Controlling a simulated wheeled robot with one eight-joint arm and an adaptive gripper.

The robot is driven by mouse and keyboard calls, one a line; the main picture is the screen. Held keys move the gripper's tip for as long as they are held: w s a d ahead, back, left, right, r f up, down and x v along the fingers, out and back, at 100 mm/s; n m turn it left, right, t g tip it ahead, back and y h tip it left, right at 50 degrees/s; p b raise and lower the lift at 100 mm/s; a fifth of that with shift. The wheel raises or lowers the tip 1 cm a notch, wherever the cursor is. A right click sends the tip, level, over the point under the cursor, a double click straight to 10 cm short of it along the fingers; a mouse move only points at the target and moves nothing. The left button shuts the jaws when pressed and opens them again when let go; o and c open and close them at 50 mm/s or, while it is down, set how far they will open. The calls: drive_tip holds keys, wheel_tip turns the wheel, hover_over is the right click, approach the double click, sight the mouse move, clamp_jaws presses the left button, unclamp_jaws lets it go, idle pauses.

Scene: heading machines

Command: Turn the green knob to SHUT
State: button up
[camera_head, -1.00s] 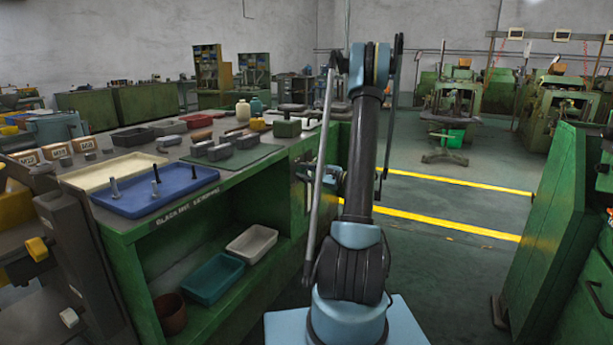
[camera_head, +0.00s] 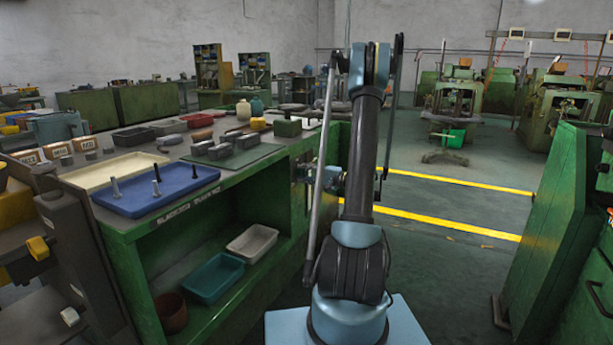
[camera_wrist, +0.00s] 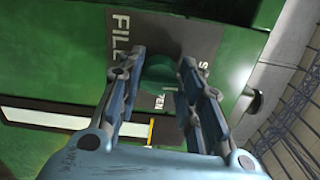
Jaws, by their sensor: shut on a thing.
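The green knob (camera_wrist: 158,72) shows in the wrist view, on a dark grey plate (camera_wrist: 205,40) fixed to a green machine face. The plate carries white lettering: "FILL" on the left, and on the right "PEN" and an "S", partly covered by my finger. My gripper (camera_wrist: 162,60) has one finger on each side of the knob and is shut on it. The fingers hide the knob's sides, and its pointer direction is unclear. In the head view my gripper (camera_head: 326,178) is at the end of the green bench, partly behind my arm; the knob cannot be made out there.
A black round handle (camera_wrist: 254,101) sticks out right of the plate. The green bench (camera_head: 150,235) holds a blue tray (camera_head: 150,198), a cream tray (camera_head: 88,178) and grey blocks. A green cabinet (camera_head: 550,230) stands at right. Open floor lies between, with yellow lines.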

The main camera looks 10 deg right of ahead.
drive_tip(key=shift+a+f+n, duration=0.1)
drive_tip(key=shift+n, duration=0.3)
drive_tip(key=o, duration=1.1)
drive_tip(key=shift+c, duration=0.2)
drive_tip(key=shift+s+d, duration=0.1)
drive_tip(key=shift+d, duration=0.25)
drive_tip(key=v, duration=1.1)
drive_tip(key=shift+s, duration=0.15)
drive_tip(key=shift+d, duration=0.1)
